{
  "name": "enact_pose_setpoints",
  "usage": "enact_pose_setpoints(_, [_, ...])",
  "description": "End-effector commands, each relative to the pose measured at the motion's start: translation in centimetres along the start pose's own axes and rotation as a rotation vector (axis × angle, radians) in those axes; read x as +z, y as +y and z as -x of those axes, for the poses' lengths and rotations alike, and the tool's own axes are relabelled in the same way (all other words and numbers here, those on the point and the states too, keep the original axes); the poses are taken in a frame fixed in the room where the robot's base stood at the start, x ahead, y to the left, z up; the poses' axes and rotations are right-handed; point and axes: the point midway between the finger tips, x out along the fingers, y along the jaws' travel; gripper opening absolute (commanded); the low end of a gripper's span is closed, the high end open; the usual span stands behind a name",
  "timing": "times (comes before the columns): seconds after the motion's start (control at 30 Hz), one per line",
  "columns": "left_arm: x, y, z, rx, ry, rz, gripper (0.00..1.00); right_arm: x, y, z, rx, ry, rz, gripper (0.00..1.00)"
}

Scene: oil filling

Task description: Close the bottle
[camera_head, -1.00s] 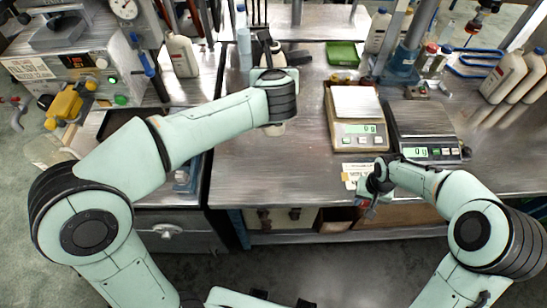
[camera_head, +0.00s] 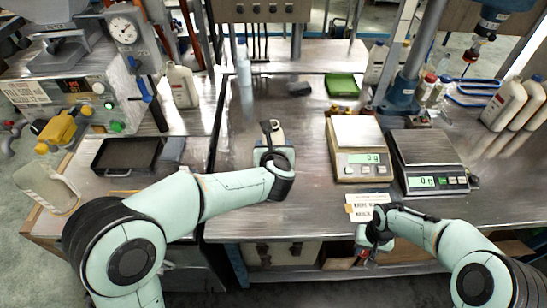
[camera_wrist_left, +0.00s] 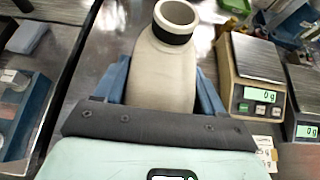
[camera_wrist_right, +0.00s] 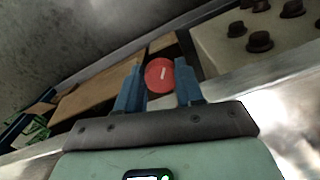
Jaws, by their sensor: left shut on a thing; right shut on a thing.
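A pale bottle (camera_wrist_left: 160,70) with a dark band around its open neck stands out in the left wrist view. My left gripper (camera_head: 268,140) is shut on its body, and the blue fingers (camera_wrist_left: 163,85) flank it on both sides. In the head view the bottle is mostly hidden by my gripper and wrist. My right gripper (camera_head: 362,246) is at the front edge of the table. It is shut on a round red cap (camera_wrist_right: 160,74), seen between the blue fingers in the right wrist view. The cap and the bottle are well apart.
Two scales, one beige (camera_head: 359,173) and one dark (camera_head: 445,182), stand right of the left gripper. A green tray (camera_head: 343,85) and a small dark object (camera_head: 299,89) lie farther back. Several pale bottles (camera_head: 503,104) stand at right. The metal table around the left gripper is clear.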

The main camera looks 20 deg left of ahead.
Motion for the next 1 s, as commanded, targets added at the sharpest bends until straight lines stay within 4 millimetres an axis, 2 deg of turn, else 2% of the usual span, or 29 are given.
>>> enact_pose_setpoints(0.17, [0.1, 0.0, 0.0, 0.000, -0.003, 0.001, 0.00, 0.0, 0.0, 0.0, 0.000, 0.000, 0.000, 0.09])
enact_pose_setpoints(0.4, [-2.9, 0.0, -1.6, 0.002, 0.001, -0.002, 0.00, 0.3, 0.0, -1.2, 0.000, -0.005, 0.000, 0.09])
enact_pose_setpoints(0.5, [-3.6, 0.0, -2.0, 0.000, -0.001, -0.001, 0.00, 0.4, 0.0, -1.4, 0.000, -0.006, 0.000, 0.09])
enact_pose_setpoints(0.97, [-3.9, 0.0, -2.2, 0.000, -0.002, 0.001, 0.00, 0.5, 0.0, -1.9, 0.000, -0.008, 0.000, 0.09])
enact_pose_setpoints(1.0, [-4.0, 0.1, -2.2, 0.001, 0.001, 0.000, 0.79, 0.5, 0.0, -1.8, 0.000, -0.008, 0.000, 0.09])
